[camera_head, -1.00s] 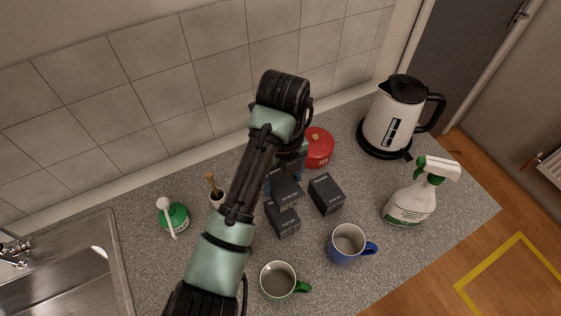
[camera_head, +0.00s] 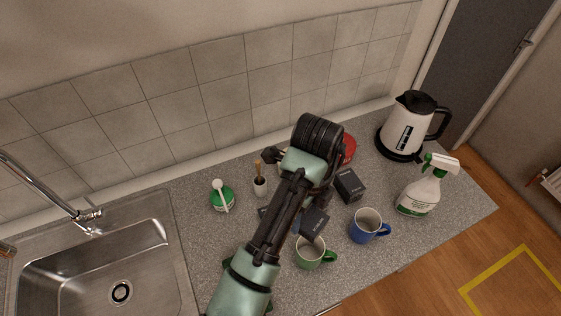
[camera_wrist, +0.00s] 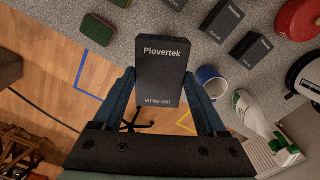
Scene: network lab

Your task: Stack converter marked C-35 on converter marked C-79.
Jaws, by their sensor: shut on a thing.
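My gripper (camera_wrist: 160,82) is shut on a dark box-shaped converter (camera_wrist: 161,62), with one finger on each side. Its face reads "Plovertek", with small print below that I cannot read surely; no C-number is legible. In the head view the held converter (camera_head: 314,222) shows beside my forearm, above the green mug; my fingers are mostly hidden there. Two similar dark converters (camera_wrist: 221,20) and (camera_wrist: 250,47) sit apart on the counter in the wrist view. In the head view one of them (camera_head: 349,186) shows right of my wrist; my arm hides the other. I cannot tell which is C-79.
A green mug (camera_head: 309,255) and a blue mug (camera_head: 364,226) stand near the counter's front. A spray bottle (camera_head: 417,196), kettle (camera_head: 406,122) and red tin (camera_head: 349,148) are to the right. The sink (camera_head: 60,270) is left. Green sponges (camera_wrist: 98,30) lie on the counter.

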